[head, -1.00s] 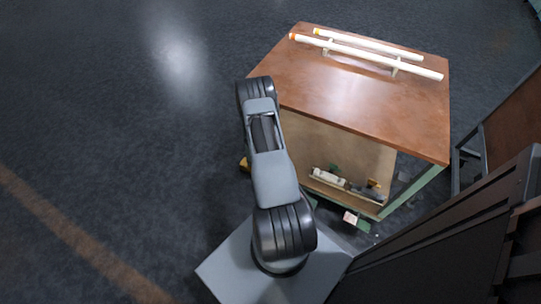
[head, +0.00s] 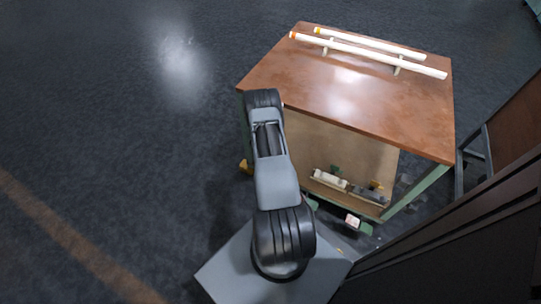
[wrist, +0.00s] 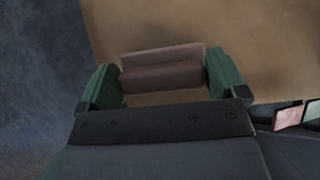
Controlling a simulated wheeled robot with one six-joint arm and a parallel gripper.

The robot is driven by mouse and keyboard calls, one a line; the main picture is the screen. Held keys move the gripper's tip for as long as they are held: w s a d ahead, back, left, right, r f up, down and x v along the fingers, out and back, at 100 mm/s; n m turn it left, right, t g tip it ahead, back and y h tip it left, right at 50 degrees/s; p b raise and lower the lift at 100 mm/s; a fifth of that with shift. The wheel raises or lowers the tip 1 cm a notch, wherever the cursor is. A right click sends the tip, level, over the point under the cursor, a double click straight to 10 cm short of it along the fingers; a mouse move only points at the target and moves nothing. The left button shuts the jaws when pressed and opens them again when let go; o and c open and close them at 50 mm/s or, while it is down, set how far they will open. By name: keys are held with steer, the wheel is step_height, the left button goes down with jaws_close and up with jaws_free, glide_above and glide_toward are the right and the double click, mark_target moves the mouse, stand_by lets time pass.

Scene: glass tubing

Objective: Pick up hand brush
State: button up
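A brownish-pink block-like thing (wrist: 162,69) shows between the fingers of my gripper (wrist: 164,78) in the wrist view. It may be the hand brush, but only part of it shows and I see no bristles. The green fingers stand wide apart, one at each end of it. I cannot tell whether they touch it. In the head view my own arm hides my gripper and whatever is at it.
A brown-topped table (head: 345,95) carries two long white tubes (head: 370,55) on supports. Its lower shelf holds a whitish item (head: 329,179) and a dark item (head: 369,194). A dark cabinet (head: 470,235) stands close on the right. The floor at left is clear.

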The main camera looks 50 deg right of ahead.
steer(key=c, duration=0.6)
steer(key=shift+r, duration=0.1)
steer(key=shift+r, duration=0.25)
step_height(320, 180, up, 3)
steer(key=shift+a+r+p, duration=0.1)
steer(key=shift+r+p, duration=0.05)
steer(key=shift+p, duration=1)
steer(key=s+a+r+p, duration=0.1)
steer(key=s+a+r, duration=0.2)
steer(key=s+a+r+p, duration=0.1)
steer(key=s+a+r, duration=0.2)
steer(key=s, duration=0.1)
steer(key=s+a+r+p, duration=0.1)
steer(key=s+a+r, duration=0.2)
steer(key=shift+s+a, duration=0.15)
